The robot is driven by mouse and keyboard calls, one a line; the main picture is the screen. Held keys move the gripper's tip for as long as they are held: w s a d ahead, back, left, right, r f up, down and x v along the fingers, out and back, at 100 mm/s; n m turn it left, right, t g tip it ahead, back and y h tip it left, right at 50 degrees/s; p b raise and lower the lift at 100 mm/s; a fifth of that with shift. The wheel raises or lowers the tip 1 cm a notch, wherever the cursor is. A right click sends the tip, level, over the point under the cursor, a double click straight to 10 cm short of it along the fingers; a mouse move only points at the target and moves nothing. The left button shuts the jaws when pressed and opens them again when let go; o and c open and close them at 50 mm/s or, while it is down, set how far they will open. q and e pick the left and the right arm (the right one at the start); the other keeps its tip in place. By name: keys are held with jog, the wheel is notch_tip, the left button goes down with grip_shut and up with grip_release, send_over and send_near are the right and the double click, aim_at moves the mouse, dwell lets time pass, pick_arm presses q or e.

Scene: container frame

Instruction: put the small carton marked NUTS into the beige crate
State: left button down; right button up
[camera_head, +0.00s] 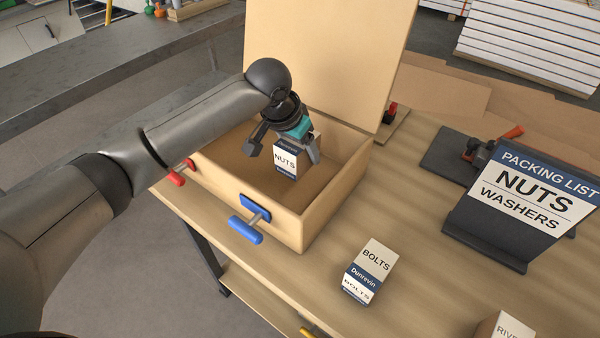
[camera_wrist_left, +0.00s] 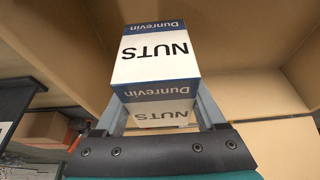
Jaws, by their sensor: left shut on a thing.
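The small carton marked NUTS (camera_head: 286,162) is white with blue bands. My left gripper (camera_head: 285,158) is shut on it and holds it inside the open beige crate (camera_head: 327,205). In the left wrist view the carton (camera_wrist_left: 155,55) sits between the two fingers (camera_wrist_left: 160,115), its NUTS label upside down. The crate has its lid raised at the back and a blue handle on the front. Whether the carton touches the crate floor I cannot tell. My right gripper is not in view.
A BOLTS carton (camera_head: 370,270) stands on the wooden table (camera_head: 410,220) in front of the crate. A carton partly reading RIV (camera_head: 497,326) is at the bottom right edge. A dark stand (camera_head: 500,230) holds a packing list (camera_head: 535,190) reading NUTS, WASHERS. Bare tabletop lies between crate and stand.

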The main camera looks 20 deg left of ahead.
aim_at(288, 147)
pick_arm(q)
notch_tip(288, 147, down, 6)
jog(key=shift+r+b, duration=0.2)
jog(key=shift+b, duration=0.45)
jog(key=shift+f, duration=0.4)
jog(key=shift+f, duration=0.2)
grip_release()
jog(key=shift+r, duration=0.3)
jog(key=p+v, duration=0.3)
jog(key=v, duration=0.8)
jog(key=shift+s+r, duration=0.15)
jog(key=shift+r, duration=0.2)
